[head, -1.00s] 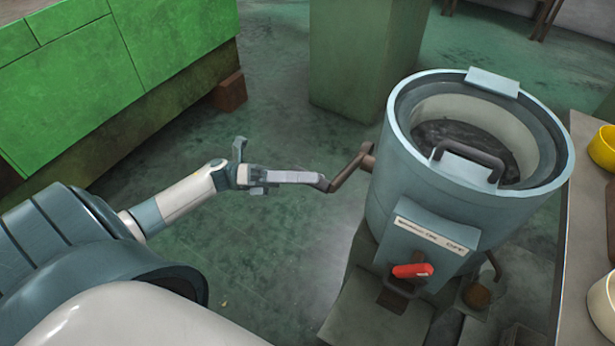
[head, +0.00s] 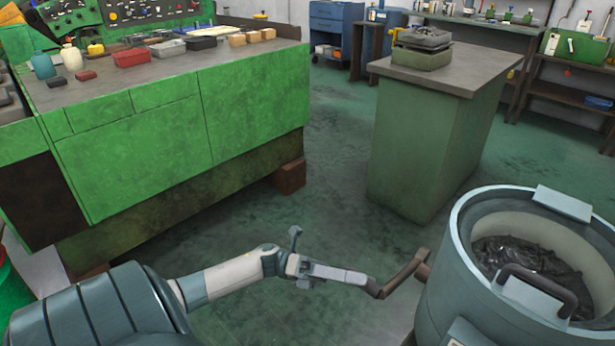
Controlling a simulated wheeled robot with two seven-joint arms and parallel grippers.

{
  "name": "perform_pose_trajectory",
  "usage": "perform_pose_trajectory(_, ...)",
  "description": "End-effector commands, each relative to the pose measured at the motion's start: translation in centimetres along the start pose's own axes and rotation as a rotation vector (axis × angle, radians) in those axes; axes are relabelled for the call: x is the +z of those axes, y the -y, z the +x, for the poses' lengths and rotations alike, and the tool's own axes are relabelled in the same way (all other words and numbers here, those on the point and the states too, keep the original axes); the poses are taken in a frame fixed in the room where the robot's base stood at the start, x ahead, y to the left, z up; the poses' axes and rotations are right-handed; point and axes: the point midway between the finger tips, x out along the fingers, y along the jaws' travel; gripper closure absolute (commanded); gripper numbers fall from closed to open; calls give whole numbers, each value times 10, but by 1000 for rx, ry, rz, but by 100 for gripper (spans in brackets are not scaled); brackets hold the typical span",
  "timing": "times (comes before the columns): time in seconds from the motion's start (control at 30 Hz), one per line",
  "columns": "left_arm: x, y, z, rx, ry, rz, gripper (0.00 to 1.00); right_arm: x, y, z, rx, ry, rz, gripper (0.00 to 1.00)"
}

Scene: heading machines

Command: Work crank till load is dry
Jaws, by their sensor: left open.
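The crank (head: 405,272) is a brown bent arm on the left side of a blue-grey round drum machine (head: 455,275) at the lower right. My left gripper (head: 335,273) is at the crank's outer end, with its jaws open. A pale bar runs from the gripper to the crank end; I cannot tell whether it is a finger or the crank's grip. Dark, lumpy, shiny load (head: 535,262) lies inside the drum's pale ring. Whether it is wet or dry I cannot tell. My right gripper is out of view.
A green bench (head: 150,155) with trays, bottles and blocks stands at the left. A green pedestal (head: 425,145) with a grey top stands behind the crank. A blue cabinet (head: 335,35) and shelves line the back. Green floor between them is clear.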

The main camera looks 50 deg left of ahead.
Motion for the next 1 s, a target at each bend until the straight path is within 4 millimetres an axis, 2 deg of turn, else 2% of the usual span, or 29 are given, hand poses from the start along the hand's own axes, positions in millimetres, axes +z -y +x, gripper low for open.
perform_pose_trajectory(0.27, -1, -2, -30, 4, 0, -1, 58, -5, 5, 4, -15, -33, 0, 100)
perform_pose_trajectory(0.8, -1, -2, -135, 3, 0, -1, 58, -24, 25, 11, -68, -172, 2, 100)
perform_pose_trajectory(1.0, -1, -2, -161, 2, 0, 0, 58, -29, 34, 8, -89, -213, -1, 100)
